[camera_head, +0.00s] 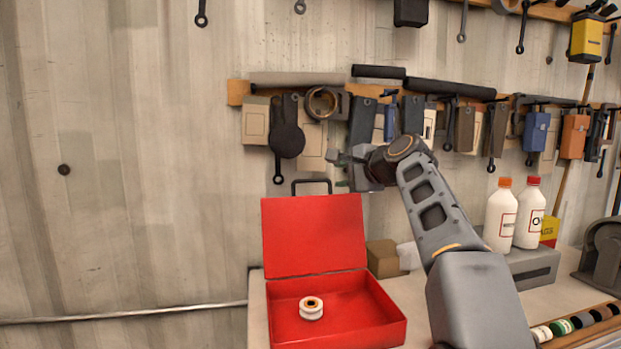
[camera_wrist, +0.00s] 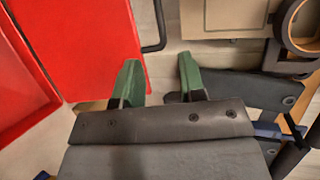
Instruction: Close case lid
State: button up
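The red case (camera_head: 390,330) stands on the workbench with its lid (camera_head: 315,235) raised, roughly upright against the wall side. A dark handle (camera_head: 312,183) sticks up from the lid's top edge. A white spool (camera_head: 311,308) lies inside the case. My gripper (camera_head: 343,170) is up beside the lid's top right corner. In the wrist view my gripper (camera_wrist: 158,72) has its two green fingers apart with nothing between them. The red lid (camera_wrist: 85,40) is left of the fingers there, and part of the handle (camera_wrist: 158,25) shows just beyond them.
A small cardboard box (camera_head: 382,258) stands right of the case. Two white bottles (camera_head: 500,215) stand further right by a grey block (camera_head: 533,268). Tools and boxes hang from a wall rail (camera_head: 237,92) behind my gripper. A rack of spools (camera_head: 580,322) lies at the front right.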

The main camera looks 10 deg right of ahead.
aim_at(313, 181)
jog(key=p+x, duration=0.1)
jog(key=x, duration=0.3)
jog(key=p+x, duration=0.1)
jog(key=x, duration=0.3)
jog(key=p+x, duration=0.2)
jog(key=x, duration=0.2)
jog(key=shift+w+a+f, duration=0.15)
jog(key=shift+a, duration=0.25)
grip_shut()
